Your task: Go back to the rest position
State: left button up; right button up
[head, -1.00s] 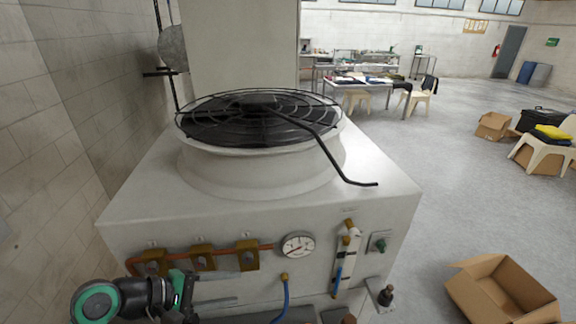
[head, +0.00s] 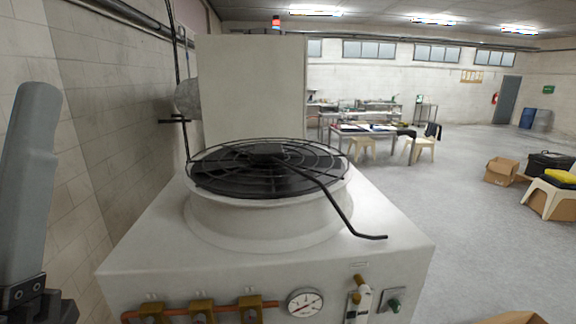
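The white ozone washer (head: 150,255) stands in front of me, with a round black grille (head: 225,168) on top. A bent black handle (head: 335,205) runs from the grille's middle toward the front right and ends over the top's front edge. Part of my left gripper shows very close at the left edge: one grey finger (head: 28,170) points upward from a black mount. Its other finger is not visible, so I cannot tell its opening. It is apart from the washer. My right gripper is out of view.
The washer's front carries a pressure gauge (head: 305,303), brass valves (head: 201,310) and a green knob (head: 394,304). A tiled wall (head: 110,110) runs along the left. Open floor (head: 460,220) lies to the right, with cardboard boxes (head: 501,171) and a white chair (head: 550,198).

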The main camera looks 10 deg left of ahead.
pick_arm(q)
jog(key=w+d+f+g+h, duration=0.2)
jog(key=w+f+h, duration=0.1)
jog(key=w+h, duration=0.1)
notch_tip(320, 180, up, 16)
jog(key=n+g+p, duration=0.1)
jog(key=p, duration=1.5)
jog(key=shift+w+a+n+p, duration=0.15)
jog(key=shift+w+n+p, duration=0.15)
jog(key=shift+w, duration=0.05)
jog(key=shift+r, duration=0.1)
